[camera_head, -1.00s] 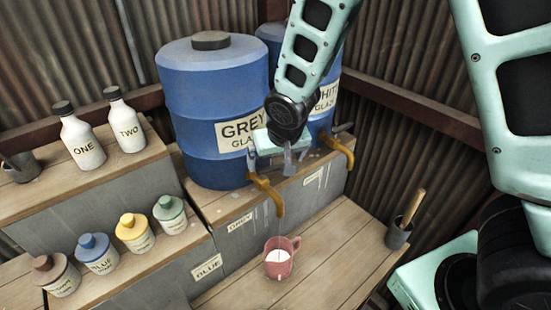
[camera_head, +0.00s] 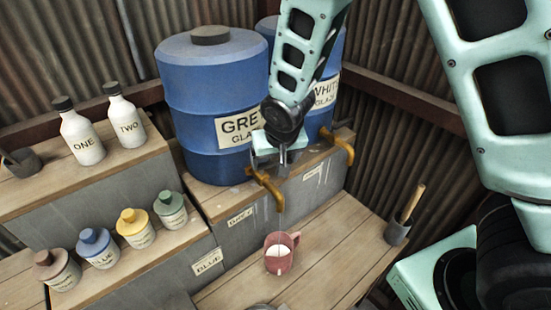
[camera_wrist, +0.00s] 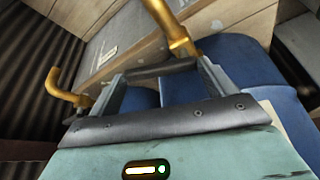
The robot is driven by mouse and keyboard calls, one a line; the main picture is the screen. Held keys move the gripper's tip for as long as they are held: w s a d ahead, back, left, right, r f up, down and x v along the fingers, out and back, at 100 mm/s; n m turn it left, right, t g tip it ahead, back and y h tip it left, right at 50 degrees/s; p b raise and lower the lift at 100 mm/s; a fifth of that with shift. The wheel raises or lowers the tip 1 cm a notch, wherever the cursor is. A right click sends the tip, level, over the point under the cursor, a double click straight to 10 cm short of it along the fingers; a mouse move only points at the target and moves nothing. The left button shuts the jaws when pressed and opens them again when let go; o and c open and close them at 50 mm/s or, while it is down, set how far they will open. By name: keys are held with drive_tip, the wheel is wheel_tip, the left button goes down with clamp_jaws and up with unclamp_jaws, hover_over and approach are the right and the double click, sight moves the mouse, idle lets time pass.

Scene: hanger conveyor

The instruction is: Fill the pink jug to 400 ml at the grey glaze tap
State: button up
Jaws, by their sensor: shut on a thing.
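The pink jug (camera_head: 278,262) stands upright on the low wooden shelf under the grey glaze tap (camera_head: 270,190). A white patch shows on it, but I cannot read a level or marks. A thin pale streak runs down from the spout towards the jug. The tap comes from the blue drum labelled GREY (camera_head: 205,110). My gripper (camera_head: 283,158) is beside the top of this tap. In the wrist view my gripper (camera_wrist: 160,75) is shut on a dark bar, the tap's lever (camera_wrist: 158,70), close to the brass tap (camera_wrist: 172,28).
The white glaze drum (camera_head: 325,85) and its tap (camera_head: 340,147) are just right. White bottles (camera_head: 85,137) and small coloured-lid jars (camera_head: 135,228) stand at the left. A dark cup with a wooden handle (camera_head: 397,230) stands right of the jug.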

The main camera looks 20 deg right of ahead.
drive_tip(key=shift+s+m, duration=0.15)
drive_tip(key=shift+m, duration=0.25)
drive_tip(key=o, duration=1.3)
drive_tip(key=shift+r, duration=0.15)
drive_tip(key=v, duration=0.5)
drive_tip(key=b+v, duration=0.1)
drive_tip(key=v, duration=0.5)
drive_tip(key=b+v, duration=0.1)
drive_tip(key=v, duration=0.5)
drive_tip(key=shift+a+r, duration=0.1)
drive_tip(key=shift+a, duration=0.15)
